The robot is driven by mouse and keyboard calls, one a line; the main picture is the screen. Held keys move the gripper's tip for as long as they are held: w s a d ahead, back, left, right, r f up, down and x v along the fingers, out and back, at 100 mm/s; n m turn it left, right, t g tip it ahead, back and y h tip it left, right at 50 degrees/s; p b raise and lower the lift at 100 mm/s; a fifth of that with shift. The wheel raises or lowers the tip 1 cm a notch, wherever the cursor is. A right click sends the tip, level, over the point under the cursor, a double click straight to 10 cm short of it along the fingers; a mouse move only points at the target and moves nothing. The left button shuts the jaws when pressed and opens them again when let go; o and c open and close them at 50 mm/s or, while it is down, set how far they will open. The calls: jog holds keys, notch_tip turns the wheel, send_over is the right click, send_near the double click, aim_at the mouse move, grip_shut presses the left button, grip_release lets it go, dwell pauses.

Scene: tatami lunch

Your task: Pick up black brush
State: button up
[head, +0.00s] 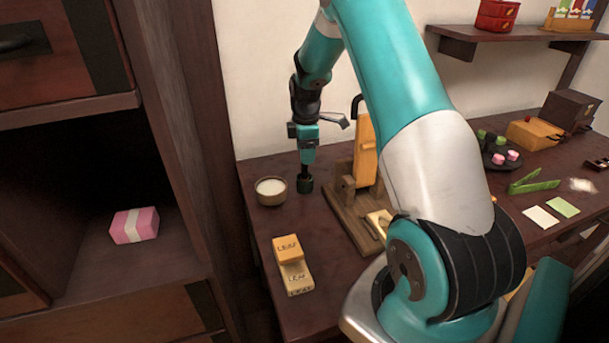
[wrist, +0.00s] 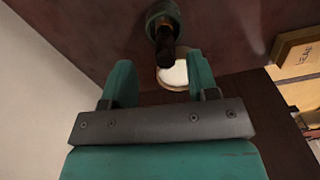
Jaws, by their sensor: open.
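The black brush (wrist: 165,42) shows in the wrist view as a dark handle, apparently standing in a small round dark-green holder (wrist: 158,11). In the head view the dark holder (head: 305,185) stands on the table beside the bowl, and the brush cannot be made out clearly under my gripper. My gripper (head: 307,158) points down just above the holder. In the wrist view its two teal fingers (wrist: 160,82) are apart with nothing held between them, and the brush lies beyond their tips.
A bowl of white contents (head: 270,190) is close left of the holder. A wooden stand (head: 345,215) is to the right. Stacked LEAF boxes (head: 292,265) lie nearer. A dark cabinet with a pink box (head: 134,225) stands at left. Green tongs (head: 533,184) lie far right.

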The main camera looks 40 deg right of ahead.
aim_at(305, 177)
jog(key=f, duration=0.5)
jog(key=shift+s+a+f, duration=0.15)
jog(key=shift+a, duration=0.15)
jog(key=shift+c, duration=0.5)
grip_shut()
